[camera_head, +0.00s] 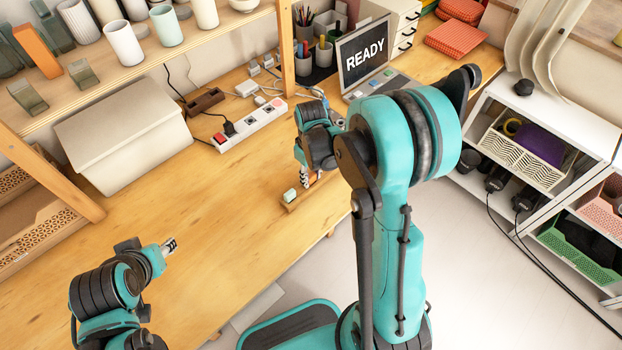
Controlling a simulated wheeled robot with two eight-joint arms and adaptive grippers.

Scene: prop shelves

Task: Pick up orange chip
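My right gripper (305,178) points down over the desk, close above a small wooden tray (320,187) near the desk's front edge. A small pale green block (290,195) sits at the tray's left end. A little orange-red shows at the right fingertips, too small to tell whether it is the orange chip or part of the gripper. I see no other clear orange chip. The fingers are partly hidden by my wrist, so their opening is unclear. My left gripper (170,245) is above the left part of the desk, away from the tray; its fingers are too small to judge.
A white power strip (248,124), a laptop (362,55) reading READY and pen cups stand behind. A beige box (122,132) is at left under a shelf with cups and an orange block (37,51). The middle of the desk (215,205) is clear.

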